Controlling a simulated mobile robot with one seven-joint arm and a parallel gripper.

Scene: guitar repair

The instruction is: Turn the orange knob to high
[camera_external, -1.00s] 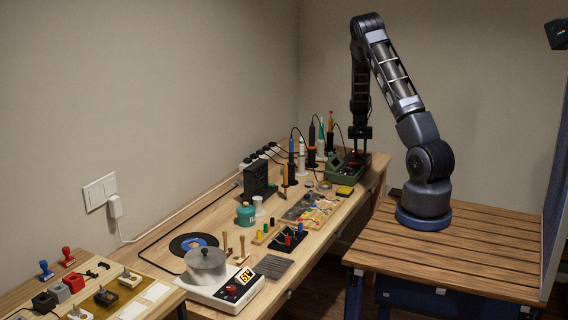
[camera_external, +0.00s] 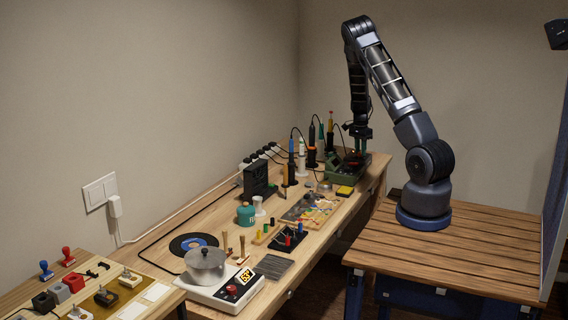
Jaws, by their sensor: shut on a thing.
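The green soldering station (camera_external: 337,173) stands at the far end of the workbench. My gripper (camera_external: 356,153) points down at it, with its fingers at the top of the station. A small orange-red spot (camera_external: 352,155) shows between the fingertips and looks like the orange knob. My gripper is shut on it. The fingers and the small size hide most of the knob, so its setting cannot be read.
Several soldering irons in stands (camera_external: 312,150) with cables are left of the station. A yellow block (camera_external: 345,191) lies in front of it. Nearer on the workbench (camera_external: 222,237) are a parts mat (camera_external: 308,209), a black stand (camera_external: 258,183) and a pot (camera_external: 205,264) on a hotplate.

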